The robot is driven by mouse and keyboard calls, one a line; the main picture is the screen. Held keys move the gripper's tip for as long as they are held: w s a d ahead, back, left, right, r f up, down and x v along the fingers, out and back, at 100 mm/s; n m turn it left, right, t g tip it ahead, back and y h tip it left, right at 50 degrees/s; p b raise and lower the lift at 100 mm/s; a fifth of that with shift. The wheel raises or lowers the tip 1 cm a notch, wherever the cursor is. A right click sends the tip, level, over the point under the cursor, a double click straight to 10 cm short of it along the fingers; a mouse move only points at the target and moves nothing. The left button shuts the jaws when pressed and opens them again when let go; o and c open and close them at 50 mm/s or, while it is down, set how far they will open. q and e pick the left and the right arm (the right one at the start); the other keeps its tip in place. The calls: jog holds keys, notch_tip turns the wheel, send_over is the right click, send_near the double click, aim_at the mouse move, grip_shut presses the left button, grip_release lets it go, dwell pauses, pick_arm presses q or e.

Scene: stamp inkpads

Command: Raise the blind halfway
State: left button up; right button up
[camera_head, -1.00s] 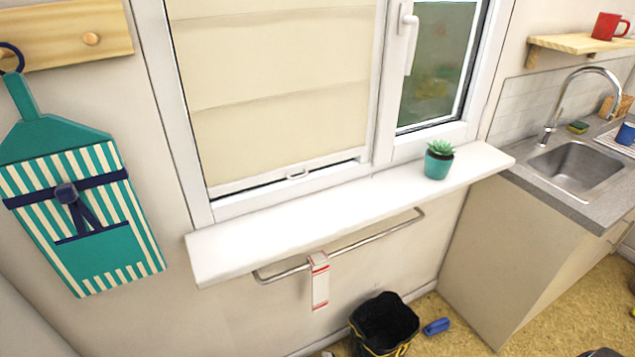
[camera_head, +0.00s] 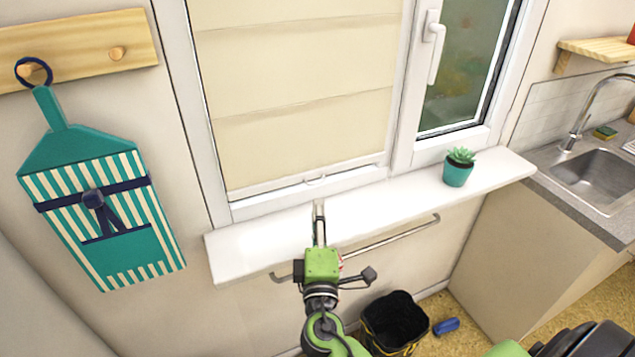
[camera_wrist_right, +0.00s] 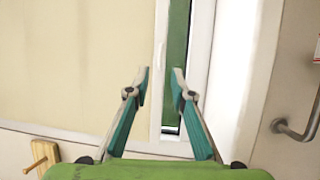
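The cream blind (camera_head: 300,90) hangs down over the left window pane, almost to the bottom of the frame. Its white bottom bar (camera_head: 262,191) carries a small pull tab (camera_head: 316,181) near the middle. My right gripper (camera_head: 319,206) is over the white sill, just below the tab in the head view, and it looks empty. In the right wrist view the two fingers (camera_wrist_right: 162,76) are apart, in front of the blind's lower edge and a strip of green glass. The blind's fabric fills the left of that view (camera_wrist_right: 70,65). My left gripper is not in view.
The sill (camera_head: 400,201) has a potted succulent (camera_head: 457,171) at its right end. A metal rail (camera_head: 395,236) runs under the sill. A window handle (camera_head: 436,45) is right of the blind. A striped apron-like hanging (camera_head: 100,215) is at left. A dark bucket (camera_head: 397,318) stands below.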

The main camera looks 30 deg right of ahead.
jog(key=f+p+x, duration=0.1)
jog(key=p+x, duration=0.1)
jog(key=x, duration=0.6)
jog(key=shift+w+r, duration=0.35)
jog(key=shift+r, duration=0.05)
jog(key=shift+d, duration=0.1)
grip_shut()
